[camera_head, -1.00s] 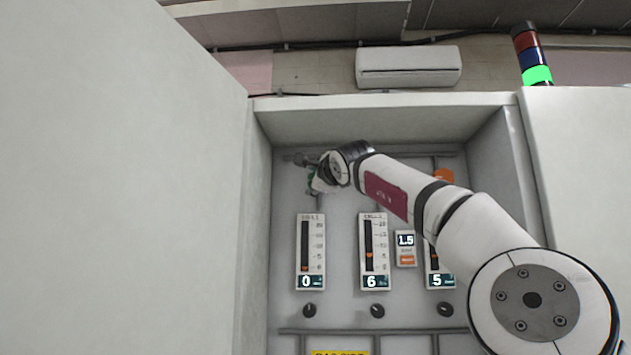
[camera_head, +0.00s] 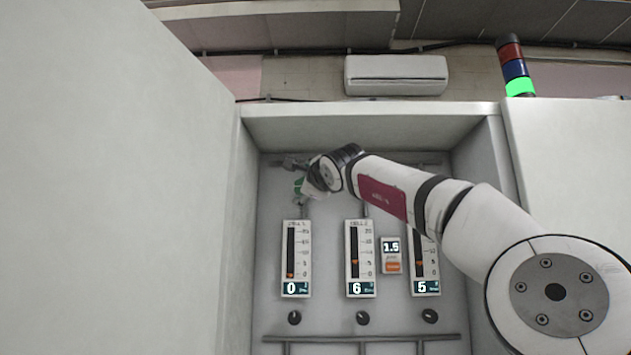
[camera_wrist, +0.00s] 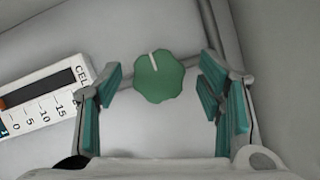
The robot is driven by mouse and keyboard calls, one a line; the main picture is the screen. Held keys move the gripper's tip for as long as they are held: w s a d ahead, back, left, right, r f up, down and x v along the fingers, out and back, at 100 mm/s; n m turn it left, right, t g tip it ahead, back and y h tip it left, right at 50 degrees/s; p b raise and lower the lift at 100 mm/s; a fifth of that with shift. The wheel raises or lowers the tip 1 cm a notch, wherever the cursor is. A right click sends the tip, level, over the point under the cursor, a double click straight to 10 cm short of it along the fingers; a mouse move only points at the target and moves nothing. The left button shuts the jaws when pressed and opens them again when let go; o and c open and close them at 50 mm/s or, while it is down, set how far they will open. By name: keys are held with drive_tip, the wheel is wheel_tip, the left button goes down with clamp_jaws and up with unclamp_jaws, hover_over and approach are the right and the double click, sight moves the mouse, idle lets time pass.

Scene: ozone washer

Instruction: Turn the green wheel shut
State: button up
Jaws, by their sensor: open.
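The green wheel (camera_wrist: 158,80) shows whole in the wrist view, a scalloped knob with a white pointer line tilted a little left of straight up. My gripper (camera_wrist: 165,95) is open, with one teal-padded finger on each side of the wheel in the picture. Clear gaps show between the wheel and both fingers. In the head view a bit of the green wheel (camera_head: 299,187) shows at the upper left of the cabinet, beside my gripper (camera_head: 304,190), and my wrist hides much of that spot.
Below are three gauges, reading 0 on the left gauge (camera_head: 296,258), 6 on the middle gauge (camera_head: 360,258) and 5 on the right gauge (camera_head: 425,262). Small black knobs (camera_head: 295,317) sit under them. The cabinet's side wall (camera_head: 247,250) stands close on the left.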

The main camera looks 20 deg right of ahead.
drive_tip(key=s+f, duration=0.1)
drive_tip(key=s, duration=0.8)
drive_tip(key=shift+s+d+f, duration=0.2)
drive_tip(key=shift+s+d, duration=0.05)
drive_tip(key=shift+s, duration=0.1)
idle(0.4)
idle(0.4)
